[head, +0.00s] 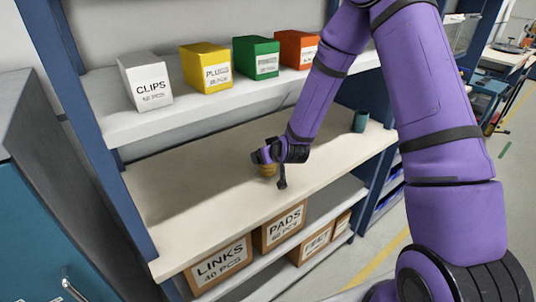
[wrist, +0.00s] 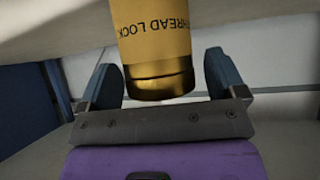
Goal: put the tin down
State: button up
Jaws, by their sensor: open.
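The tin (wrist: 158,50) is yellow with a gold band and dark lettering that reads in part "THREAD LOCK", upside down in the wrist view. In the head view the tin (head: 267,171) is small, mostly hidden by my gripper, and appears to stand on the middle shelf (head: 190,205). My gripper (head: 272,168) is open around it. In the wrist view, one blue finger of my gripper (wrist: 164,78) is on each side of the tin. A gap shows on the right; on the left the finger is very close, and I cannot tell whether it touches.
A teal cup (head: 360,121) stands at the right end of the middle shelf. The upper shelf (head: 190,112) holds several boxes, including a white "CLIPS" box (head: 146,82). Cartons, including "LINKS" (head: 220,265), sit below. The middle shelf's left part is clear.

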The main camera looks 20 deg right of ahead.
jog(key=s+d+r+g+h, duration=0.1)
jog(key=s+d+r, duration=0.1)
jog(key=s+r, duration=0.9)
jog(key=s+d+r+g, duration=0.25)
jog(key=s+r, duration=0.65)
jog(key=r, duration=0.5)
jog(key=s+d+r+m+g, duration=0.1)
jog(key=s+r, duration=0.3)
jog(key=s, duration=0.4)
jog(key=s+d+r, duration=0.1)
jog(key=s+r, duration=0.3)
jog(key=s, duration=0.5)
jog(key=shift+s+d+r+m+g+h, duration=0.15)
jog(key=shift+s+r+m+g+h, duration=0.15)
jog(key=shift+m+g, duration=0.1)
